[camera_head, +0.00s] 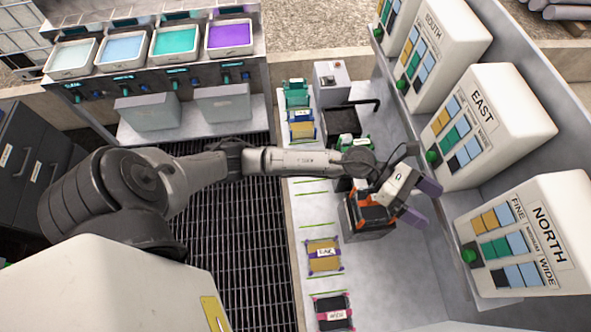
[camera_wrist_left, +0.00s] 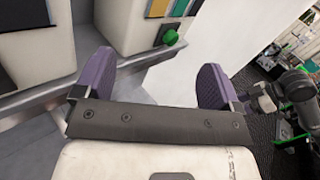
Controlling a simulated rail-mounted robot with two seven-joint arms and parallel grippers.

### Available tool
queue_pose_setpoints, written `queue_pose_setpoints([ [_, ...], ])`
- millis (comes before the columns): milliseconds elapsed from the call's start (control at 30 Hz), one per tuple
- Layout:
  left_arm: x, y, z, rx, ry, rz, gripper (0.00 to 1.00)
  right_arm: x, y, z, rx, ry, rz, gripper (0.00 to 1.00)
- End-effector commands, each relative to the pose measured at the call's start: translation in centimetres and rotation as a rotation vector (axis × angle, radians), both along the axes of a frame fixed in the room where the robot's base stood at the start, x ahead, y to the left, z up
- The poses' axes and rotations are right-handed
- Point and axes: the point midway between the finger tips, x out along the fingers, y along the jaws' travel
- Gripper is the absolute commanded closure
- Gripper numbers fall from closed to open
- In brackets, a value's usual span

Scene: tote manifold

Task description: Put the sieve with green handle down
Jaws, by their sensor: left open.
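My left gripper (camera_head: 422,203) has purple fingers spread open with nothing between them. It is over the right side of the bench, right of an orange-handled sieve (camera_head: 368,216) on a dark box. The left wrist view shows the open fingers (camera_wrist_left: 155,86) too. A bright green-handled item (camera_head: 353,143), perhaps the sieve, sits just beyond my left forearm and is partly hidden by it. I cannot tell exactly what it rests on. A teal-handled sieve (camera_head: 296,92) lies at the bench's far left edge.
Blue-handled (camera_head: 301,124), purple-handled (camera_head: 323,255) and pink-handled (camera_head: 333,312) sieves line the bench's left edge. White units marked EAST (camera_head: 510,115) and NORTH (camera_head: 540,235) stand at right. Coloured trays (camera_head: 175,42) are at far left. Bare bench (camera_head: 390,275) shows near the front.

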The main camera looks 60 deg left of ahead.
Motion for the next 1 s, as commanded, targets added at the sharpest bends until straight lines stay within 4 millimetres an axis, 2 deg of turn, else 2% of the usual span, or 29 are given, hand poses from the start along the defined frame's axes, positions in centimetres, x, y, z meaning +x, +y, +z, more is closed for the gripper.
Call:
queue_pose_setpoints([
  [33,-0.6,0.0,1.0,-0.177,0.092,0.076,0.11,0.0,0.0,0.0,0.000,0.000,0.000,0.57],
  [67,-0.7,0.4,1.6,-0.283,0.152,0.126,0.11,0.0,0.0,0.0,0.000,0.000,0.000,0.57],
  [133,-0.9,1.9,2.4,-0.530,0.302,0.248,0.11,0.0,0.0,0.0,0.000,0.000,0.000,0.57],
  [200,-1.2,4.1,2.3,-0.772,0.464,0.373,0.11,0.0,0.0,0.0,0.001,0.000,-0.001,0.57],
  [267,-1.7,6.1,1.4,-0.969,0.610,0.483,0.11,0.0,0.0,0.0,0.002,0.000,-0.002,0.57],
  [367,-3.4,9.5,-1.6,-1.283,0.860,0.681,0.11,0.0,0.1,0.0,0.004,0.000,-0.002,0.57],
  [467,-6.5,12.3,-5.7,-1.569,1.111,0.898,0.11,0.0,0.2,0.0,0.005,0.000,-0.004,0.57],
  [500,-8.1,13.1,-7.4,-1.671,1.206,0.989,0.11,0.0,0.2,0.0,0.007,0.000,-0.004,0.57],
  [600,-12.7,14.1,-11.3,-1.885,1.424,1.219,0.11,0.0,0.3,0.0,0.008,0.000,-0.006,0.57],
  [700,-17.5,14.3,-14.1,-2.039,1.600,1.444,0.11,0.0,0.3,0.0,0.010,0.001,-0.006,0.57],
  [767,-20.2,14.1,-15.2,-2.101,1.684,1.569,0.11,0.0,0.3,0.0,0.011,0.001,-0.007,0.57],
  [800,-21.8,14.0,-15.7,2.055,-1.665,-1.584,0.11,0.0,0.3,0.0,0.011,0.001,-0.007,0.57],
  [900,-25.0,13.6,-16.5,1.896,-1.577,-1.565,0.11,0.0,0.3,0.0,0.011,0.001,-0.007,0.57],
  [1000,-27.1,13.3,-16.8,1.800,-1.521,-1.556,0.11,0.0,0.3,0.0,0.010,0.001,-0.006,0.57],
])
